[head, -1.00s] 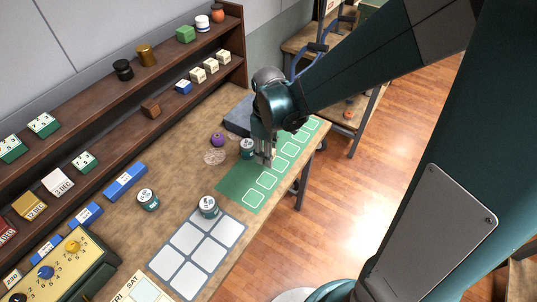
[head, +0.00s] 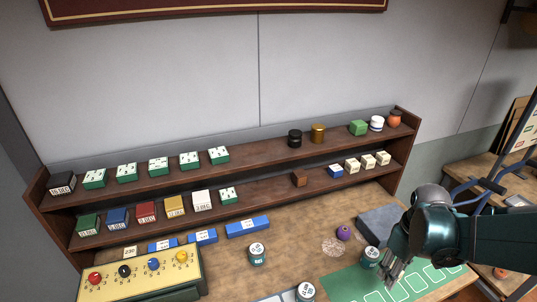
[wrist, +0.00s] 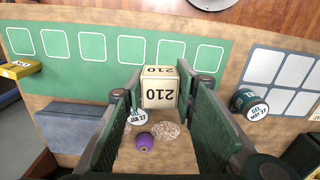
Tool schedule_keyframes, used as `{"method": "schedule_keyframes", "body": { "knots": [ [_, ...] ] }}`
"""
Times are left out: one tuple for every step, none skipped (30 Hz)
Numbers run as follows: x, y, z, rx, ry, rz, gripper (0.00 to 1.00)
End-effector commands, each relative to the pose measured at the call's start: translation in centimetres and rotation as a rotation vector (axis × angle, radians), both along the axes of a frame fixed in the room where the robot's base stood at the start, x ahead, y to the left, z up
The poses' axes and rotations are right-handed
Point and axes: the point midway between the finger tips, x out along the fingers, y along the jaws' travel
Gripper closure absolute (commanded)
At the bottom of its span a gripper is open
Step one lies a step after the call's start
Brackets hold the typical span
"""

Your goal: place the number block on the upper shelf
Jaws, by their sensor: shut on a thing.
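My gripper (wrist: 163,100) is shut on a cream number block (wrist: 160,87) marked 210, held between its two pads in the wrist view. The upper shelf (head: 256,157) runs along the wall at the back. It has a bare stretch between a green-and-white box (head: 219,155) and a black jar (head: 295,138). My gripper is well below and in front of it.
A purple ball (head: 343,233) and grey slab (head: 380,224) lie on the bench.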

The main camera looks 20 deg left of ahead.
Motion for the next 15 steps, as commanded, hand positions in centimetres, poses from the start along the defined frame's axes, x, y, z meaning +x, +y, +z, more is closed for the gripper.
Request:
{"method": "schedule_keyframes", "body": {
  "knots": [
    [-0.1,0.0,0.7,0.0,0.0,0.0,0.84],
    [-0.1,0.0,1.1,0.0,0.0,0.0,0.84],
    [-0.1,0.0,1.8,0.0,0.0,0.0,0.84],
    [-0.1,0.0,2.3,0.0,0.0,0.0,0.84],
    [-0.1,0.0,2.8,0.0,0.0,0.0,0.84],
    [-0.1,0.0,3.6,0.0,0.0,0.0,0.84],
    [-0.1,0.0,4.2,0.0,0.0,0.0,0.84],
    [-0.1,0.0,4.8,0.0,0.0,0.0,0.84],
    [-0.1,0.0,5.7,0.0,0.0,0.0,0.84],
    [-0.1,0.0,6.4,0.0,0.0,0.0,0.84],
    [-0.1,0.0,7.1,0.0,0.0,0.0,0.84],
    [-0.1,0.0,7.9,0.0,0.0,0.0,0.84],
    [-0.1,0.0,8.6,0.0,0.0,0.0,0.84],
    [-0.1,0.0,9.3,0.0,0.0,0.0,0.84],
    [-0.1,0.0,10.2,0.0,0.0,0.0,0.84]
  ]
}}
